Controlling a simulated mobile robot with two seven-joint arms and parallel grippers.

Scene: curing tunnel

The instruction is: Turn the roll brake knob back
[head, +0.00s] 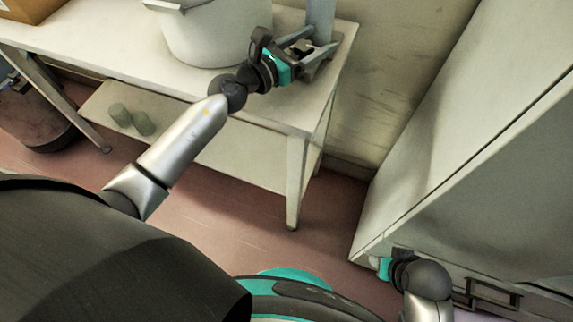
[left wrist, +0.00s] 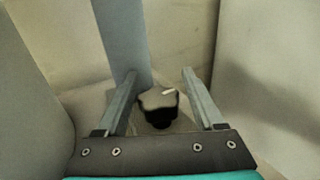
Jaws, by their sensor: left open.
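The roll brake knob (left wrist: 158,99) shows in the left wrist view as a dark, lobed knob with a pale grey face and a white mark. It sits between the two fingers of my left gripper (left wrist: 159,76), which are open with a gap on each side of it. In the head view my left gripper (head: 313,46) reaches over the table's right end, beside the grey post (head: 320,16). The knob is hard to make out there. My right gripper (head: 378,265) is low at the right, by the cabinet's lower edge, and its fingers are mostly hidden.
A large pale pot (head: 205,38) stands on the white table (head: 285,105), just left of my left gripper. Two greenish cylinders (head: 132,119) are on the lower shelf. A pale cabinet (head: 470,150) fills the right side. Red floor (head: 225,225) is open in front of the table.

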